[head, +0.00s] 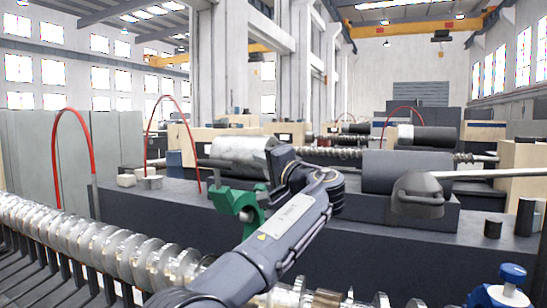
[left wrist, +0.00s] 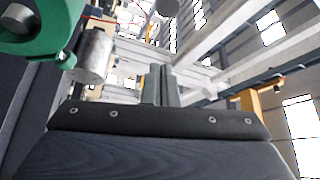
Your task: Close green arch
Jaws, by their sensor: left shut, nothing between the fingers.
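The green arch (head: 238,203) is in the head view, at the front of the left block below a silver barrel (head: 240,150). It hangs out in front of the barrel, and my left arm covers part of its right side. The green arch also shows large at the top left of the left wrist view (left wrist: 40,42), beside the silver barrel (left wrist: 95,55). My left gripper (head: 281,158) is just right of the barrel, its fingertips hard to make out there. In the left wrist view its fingers (left wrist: 160,85) are together and empty, apart from the arch. My right gripper is not in view.
A dark grey barrel block (head: 408,172) with a grey handled clamp (head: 418,195) stands to the right. A shiny screw shaft (head: 130,252) crosses the lower left. Red hoops (head: 72,115) rise on the left. A blue-capped part (head: 511,273) is at the lower right.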

